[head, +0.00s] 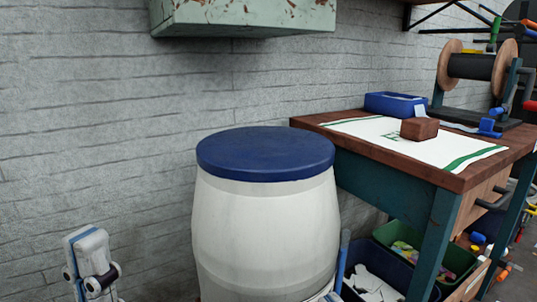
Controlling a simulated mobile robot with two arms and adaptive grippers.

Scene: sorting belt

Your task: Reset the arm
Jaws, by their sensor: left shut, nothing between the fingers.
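My left gripper (92,268) shows at the lower left edge of the head view, cut off by the bottom of the picture. It is shut and empty, in front of the grey brick wall. It is left of the white barrel and apart from it. My right gripper is not in view.
A white barrel (265,235) with a blue lid (265,153) stands in the middle. Right of it, a workbench (471,178) bears a brown block (419,129), a blue tray (395,104) and a cable reel (476,68). Bins (457,258) sit below. A worn green box (243,17) hangs above.

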